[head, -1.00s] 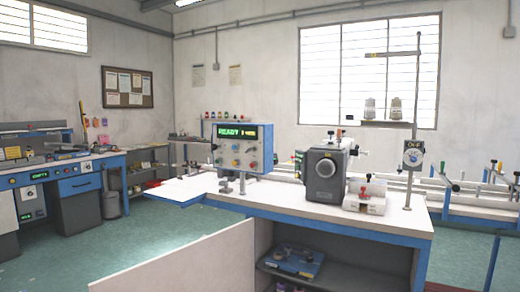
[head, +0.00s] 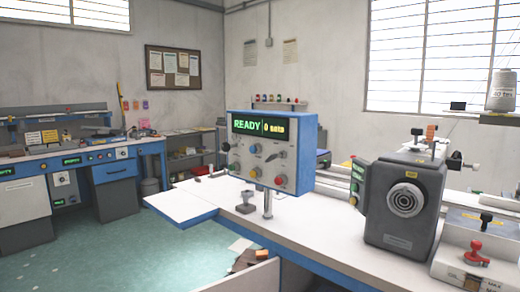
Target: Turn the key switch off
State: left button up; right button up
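A blue-framed control box (head: 270,152) stands on a post on the white worktable (head: 330,222). Its lit display (head: 263,127) reads READY and 0 sets. Its face carries several coloured buttons and knobs, among them a dark lever-like knob (head: 272,156). I cannot tell whether any of these is the key switch. The small ON/OFF-type box on a pole, seen earlier at the right, is outside the view now. Neither of my grippers is in view.
A dark grey machine head (head: 402,205) stands right of the control box. A white unit with a red knob (head: 475,253) is at the right edge. A blue bench (head: 108,165) stands at the left. Green floor (head: 130,245) is open between bench and worktable.

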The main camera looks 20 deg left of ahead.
aim_at(282, 154)
jog(key=u, duration=0.8)
jog(key=i, duration=1.15)
jog(key=u, duration=0.8)
